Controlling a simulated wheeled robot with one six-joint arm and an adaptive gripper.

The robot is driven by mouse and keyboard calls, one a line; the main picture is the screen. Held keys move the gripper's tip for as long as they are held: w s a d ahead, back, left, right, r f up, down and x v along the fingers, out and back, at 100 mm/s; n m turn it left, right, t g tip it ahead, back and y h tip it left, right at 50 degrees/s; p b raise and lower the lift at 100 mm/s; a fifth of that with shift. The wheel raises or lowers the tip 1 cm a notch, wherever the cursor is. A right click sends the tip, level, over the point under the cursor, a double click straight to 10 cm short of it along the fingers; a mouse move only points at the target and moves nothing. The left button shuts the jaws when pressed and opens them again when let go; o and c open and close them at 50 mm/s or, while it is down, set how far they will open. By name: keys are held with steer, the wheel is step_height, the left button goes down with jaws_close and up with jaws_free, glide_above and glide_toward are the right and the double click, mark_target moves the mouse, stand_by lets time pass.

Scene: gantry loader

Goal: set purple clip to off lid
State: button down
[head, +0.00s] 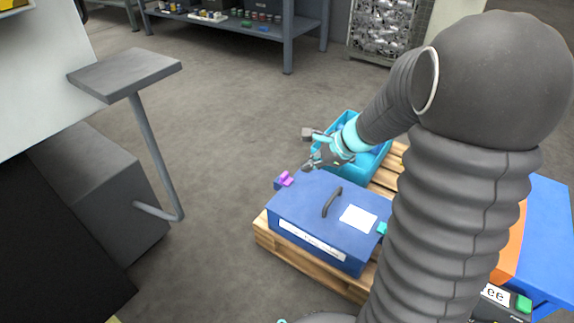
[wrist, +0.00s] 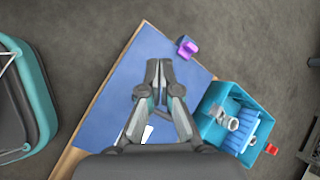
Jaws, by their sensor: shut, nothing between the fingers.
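The purple clip (head: 285,179) sits at the left far corner of the blue box on a small blue block. In the wrist view the purple clip (wrist: 187,48) is at the edge of the blue lid (wrist: 165,45), with a step-like shape; I cannot tell if it overlaps the lid. The lid (head: 308,205) has a dark handle (head: 332,201) and a white label. My gripper (head: 309,152) is shut and empty, above the lid's far side, apart from the clip. In the wrist view my gripper (wrist: 160,66) has its fingertips left of and below the clip.
A teal clip (head: 382,229) is on the lid's right side. A teal bin (head: 372,165) with blue parts stands behind the box. All stand on a wooden pallet (head: 268,238). A grey machine with a shelf (head: 125,75) is at left. Floor between is clear.

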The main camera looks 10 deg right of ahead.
mark_target(286, 179)
steer(key=w+d+f+m, duration=0.3)
steer(key=f+m, duration=0.1)
steer(key=f, duration=0.2)
steer(key=w+d+f+m+t+b, duration=0.1)
steer(key=w+d+f+m, duration=0.2)
steer(key=f, duration=0.3)
steer(key=shift+w+d+m+t, duration=0.35)
steer(key=shift+w+m, duration=0.1)
steer(key=shift+m, duration=0.15)
steer(key=b+x, duration=0.2)
steer(key=x, duration=0.7)
steer(key=shift+w+a+f, duration=0.1)
steer(key=shift+a+f, duration=0.2)
steer(key=shift+w+a, duration=1.1)
steer(key=shift+w, duration=0.05)
steer(key=shift+w+a, duration=0.35)
